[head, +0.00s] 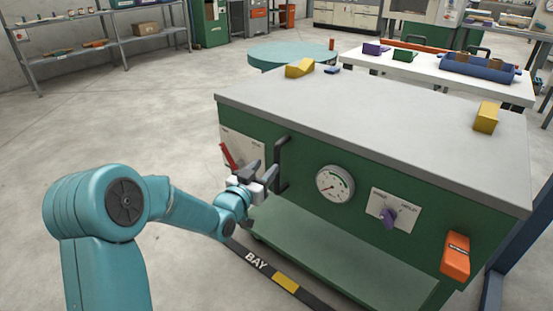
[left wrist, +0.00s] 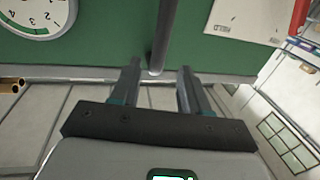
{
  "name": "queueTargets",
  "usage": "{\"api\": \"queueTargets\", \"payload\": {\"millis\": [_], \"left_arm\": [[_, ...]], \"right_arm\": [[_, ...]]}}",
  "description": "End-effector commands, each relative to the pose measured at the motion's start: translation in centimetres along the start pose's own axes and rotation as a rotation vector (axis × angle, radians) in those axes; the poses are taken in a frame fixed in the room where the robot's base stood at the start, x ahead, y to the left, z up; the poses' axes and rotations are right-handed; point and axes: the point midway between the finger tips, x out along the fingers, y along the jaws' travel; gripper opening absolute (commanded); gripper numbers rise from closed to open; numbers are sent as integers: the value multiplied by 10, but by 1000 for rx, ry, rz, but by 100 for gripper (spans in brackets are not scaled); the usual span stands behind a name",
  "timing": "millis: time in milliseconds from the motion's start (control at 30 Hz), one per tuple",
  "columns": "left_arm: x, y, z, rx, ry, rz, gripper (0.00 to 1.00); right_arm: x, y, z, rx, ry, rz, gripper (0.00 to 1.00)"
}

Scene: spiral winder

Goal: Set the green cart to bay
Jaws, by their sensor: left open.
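The green cart (head: 299,162) has a grey top and stands in the middle of the head view. Its dark upright handle (head: 282,165) is on the front face, left of a round gauge (head: 335,184). My left gripper (head: 260,177) is open, just left of the handle in the head view. In the left wrist view, the handle (left wrist: 164,35) lines up with the gap between the open fingers (left wrist: 158,74); I cannot tell how deep it sits. A dark floor strip marked BAY (head: 257,262) runs below the cart's front. My right gripper is not in view.
The cart front has a red lever (head: 229,156), a purple knob (head: 388,216) and an orange box (head: 455,256). Yellow blocks (head: 300,68) lie on its top. A round teal table (head: 290,54) and a white bench (head: 430,70) stand behind. The left floor is clear.

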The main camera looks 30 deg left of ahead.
Motion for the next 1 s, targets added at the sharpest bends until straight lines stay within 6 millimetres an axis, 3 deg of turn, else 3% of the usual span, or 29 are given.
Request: {"api": "queueTargets", "payload": {"millis": [100, 300, 500, 767, 900, 1000], "left_arm": [[29, 2, 2, 1, 2, 2, 45], [62, 2, 2, 0, 0, 1, 45], [74, 2, 1, -1, -1, 0, 45], [75, 1, 0, -1, -1, 0, 45], [75, 1, 0, 0, -1, 0, 0], [75, 1, 0, 0, -1, 0, 0]], "right_arm": [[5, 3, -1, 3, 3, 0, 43], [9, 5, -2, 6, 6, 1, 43], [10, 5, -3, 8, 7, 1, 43], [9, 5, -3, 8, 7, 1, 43], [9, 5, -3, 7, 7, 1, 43], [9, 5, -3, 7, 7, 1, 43]]}}
